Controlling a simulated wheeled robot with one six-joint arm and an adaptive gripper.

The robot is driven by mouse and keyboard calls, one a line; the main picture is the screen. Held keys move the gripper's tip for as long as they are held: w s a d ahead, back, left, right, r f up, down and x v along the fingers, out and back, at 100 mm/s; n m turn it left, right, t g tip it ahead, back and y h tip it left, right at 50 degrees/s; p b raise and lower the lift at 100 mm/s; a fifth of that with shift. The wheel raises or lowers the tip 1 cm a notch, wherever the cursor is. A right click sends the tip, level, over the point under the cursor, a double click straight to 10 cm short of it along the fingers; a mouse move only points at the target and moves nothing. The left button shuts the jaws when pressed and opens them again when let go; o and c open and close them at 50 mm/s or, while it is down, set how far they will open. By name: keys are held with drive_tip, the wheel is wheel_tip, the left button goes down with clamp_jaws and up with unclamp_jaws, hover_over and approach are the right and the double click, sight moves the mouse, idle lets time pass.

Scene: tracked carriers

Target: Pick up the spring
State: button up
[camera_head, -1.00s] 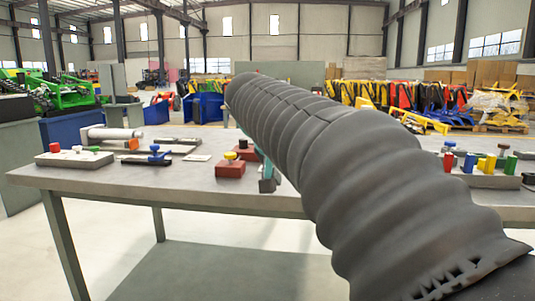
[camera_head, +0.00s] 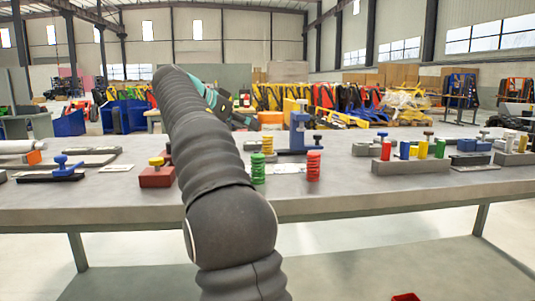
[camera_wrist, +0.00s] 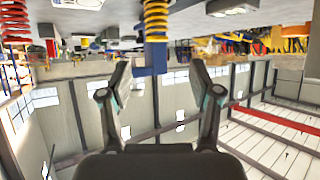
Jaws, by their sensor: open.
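Several coil springs stand upright on the grey workbench (camera_head: 360,195). A green spring (camera_head: 258,168) is near the front edge, with a yellow spring (camera_head: 267,144) just behind it and a red spring (camera_head: 313,166) to the right. The wrist view is upside down; it shows a yellow spring (camera_wrist: 155,20) beyond the fingers and a red spring (camera_wrist: 14,18) at the left edge. My gripper (camera_wrist: 160,75) is open and empty, its two fingers apart and touching no spring. In the head view my arm partly hides it. The task does not name a colour.
A blue stand (camera_head: 299,130) is behind the springs. Holders with coloured pegs (camera_head: 410,165) are on the right. The bench front right of the red spring is clear.

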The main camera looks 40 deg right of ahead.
sight(266, 136)
drive_tip(key=x, duration=0.4)
drive_tip(key=shift+b+x, duration=0.5)
drive_tip(key=shift+x, duration=2.1)
drive_tip(key=shift+s+a+f, duration=0.1)
drive_tip(key=shift+s+f, duration=0.05)
clamp_jaws()
